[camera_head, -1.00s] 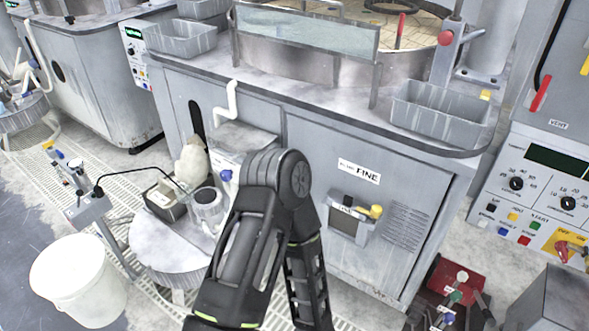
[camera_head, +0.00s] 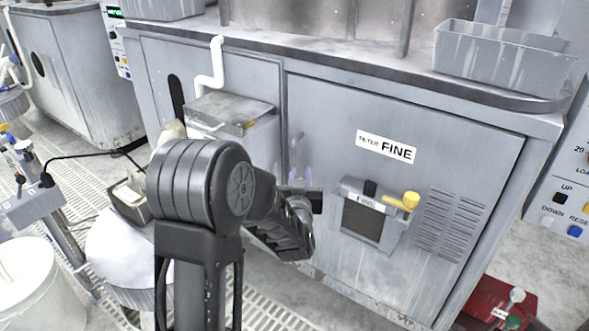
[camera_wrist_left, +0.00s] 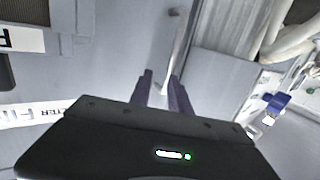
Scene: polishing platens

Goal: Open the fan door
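The grey cabinet front has a large door panel (camera_head: 330,110) with a "FILTER FINE" label (camera_head: 386,147) and louvres at its right. I cannot tell from the labels whether this is the fan door. A slim vertical metal handle (camera_head: 297,148) stands near the panel's left edge; it also shows in the left wrist view (camera_wrist_left: 179,45). My left gripper (camera_head: 301,176) is at the handle's lower part, its purple fingers apart. In the left wrist view the handle's end lies by the gap between the fingertips (camera_wrist_left: 161,80); contact is unclear. My right gripper is out of view.
A grey metal box (camera_head: 228,108) and white pipe (camera_head: 211,65) are left of the handle. A white bucket (camera_head: 35,285) stands lower left; a red item (camera_head: 495,312) lies lower right.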

